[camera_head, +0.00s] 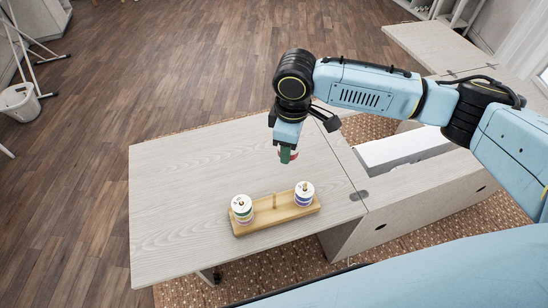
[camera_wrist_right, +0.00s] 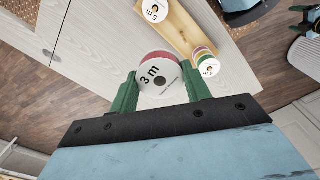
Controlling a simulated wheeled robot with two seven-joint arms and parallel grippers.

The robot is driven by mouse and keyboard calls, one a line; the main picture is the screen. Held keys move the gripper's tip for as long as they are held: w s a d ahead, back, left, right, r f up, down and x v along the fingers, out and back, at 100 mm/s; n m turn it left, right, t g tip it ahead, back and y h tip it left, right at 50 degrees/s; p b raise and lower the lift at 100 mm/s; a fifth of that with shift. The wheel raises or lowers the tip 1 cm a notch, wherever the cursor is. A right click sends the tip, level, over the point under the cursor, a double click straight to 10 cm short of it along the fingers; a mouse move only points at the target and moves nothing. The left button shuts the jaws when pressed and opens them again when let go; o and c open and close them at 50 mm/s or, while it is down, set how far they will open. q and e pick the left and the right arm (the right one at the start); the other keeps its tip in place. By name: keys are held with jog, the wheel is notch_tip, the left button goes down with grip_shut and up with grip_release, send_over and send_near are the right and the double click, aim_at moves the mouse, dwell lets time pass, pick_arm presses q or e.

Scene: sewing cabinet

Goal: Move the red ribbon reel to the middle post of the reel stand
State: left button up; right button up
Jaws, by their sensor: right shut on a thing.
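The red ribbon reel (camera_wrist_right: 160,82) has a white face marked "3 m". My right gripper (camera_wrist_right: 163,88) is shut on it, one green finger on each side. In the head view my right gripper (camera_head: 287,157) holds the reel above the table, behind the stand. The wooden reel stand (camera_head: 273,222) has a bare middle post (camera_head: 274,200). Its left post bears a stack of coloured reels (camera_head: 242,209). Its right post bears a reel with a blue-purple edge (camera_head: 304,194). What seems to be my left gripper shows small at the right wrist view's upper right edge; its jaws are unclear.
The pale wooden table (camera_head: 180,200) is clear around the stand. A hinged cabinet section (camera_head: 410,190) with an open white compartment (camera_head: 400,150) adjoins it on the right.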

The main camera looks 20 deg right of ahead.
pick_arm(q)
notch_tip(320, 180, up, 8)
jog(key=w+p, duration=0.2)
jog(key=p, duration=0.5)
pick_arm(e)
jog(key=s+a+f+n, duration=0.1)
jog(key=n, duration=0.3)
jog(key=s+a+f+n, duration=0.1)
jog(key=a+f+n, duration=0.1)
jog(key=n, duration=0.3)
jog(key=s+a+f+n, duration=0.1)
jog(key=f+n, duration=0.1)
jog(key=n, duration=0.2)
jog(key=shift+s+a+n+b, duration=0.15)
jog(key=shift+a+n+b, duration=0.05)
jog(key=shift+n+b, duration=0.15)
jog(key=b, duration=0.5)
send_over(274, 193)
notch_tip(274, 193, down, 5)
jog(key=shift+r, duration=0.15)
jog(key=shift+r+p, duration=0.3)
pick_arm(q)
notch_tip(274, 193, down, 5)
jog(key=shift+f, duration=0.1)
pick_arm(e)
jog(key=shift+f, duration=0.1)
jog(key=shift+f, duration=0.15)
